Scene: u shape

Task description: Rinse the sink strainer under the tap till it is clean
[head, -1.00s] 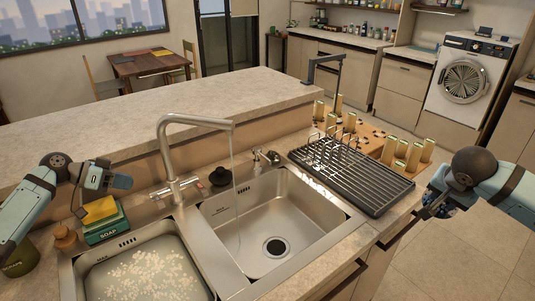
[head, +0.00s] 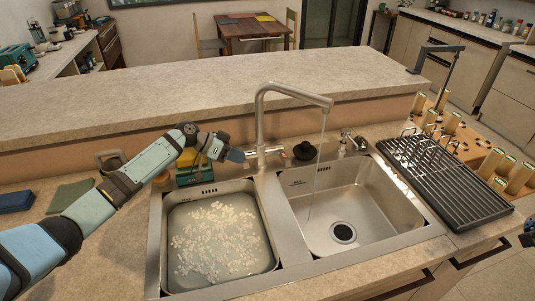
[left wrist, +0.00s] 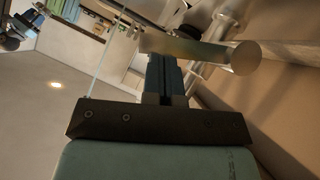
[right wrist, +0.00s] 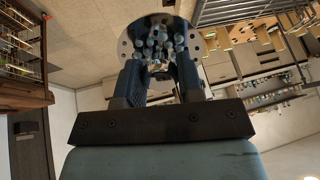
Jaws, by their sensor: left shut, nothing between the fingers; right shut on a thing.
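The tap (head: 262,120) stands behind two sink basins, and a thin stream of water (head: 318,155) falls from its spout into the right basin (head: 360,200). My left gripper (head: 236,155) is shut and empty beside the tap's lower body; it also shows in the left wrist view (left wrist: 164,65), close to a metal cylinder of the tap (left wrist: 200,52). Whether they touch, I cannot tell. In the right wrist view my right gripper (right wrist: 158,72) is shut on the round perforated strainer (right wrist: 160,22), which carries pale grey lumps. In the head view the strainer is out of sight.
The left basin (head: 158,240) holds cloudy water with many pale bits. A green soap box with a yellow sponge (head: 190,172) stands behind it, partly hidden by my left arm. A black stopper (head: 304,151) sits behind the right basin. A dark drying rack (head: 450,185) lies at the right.

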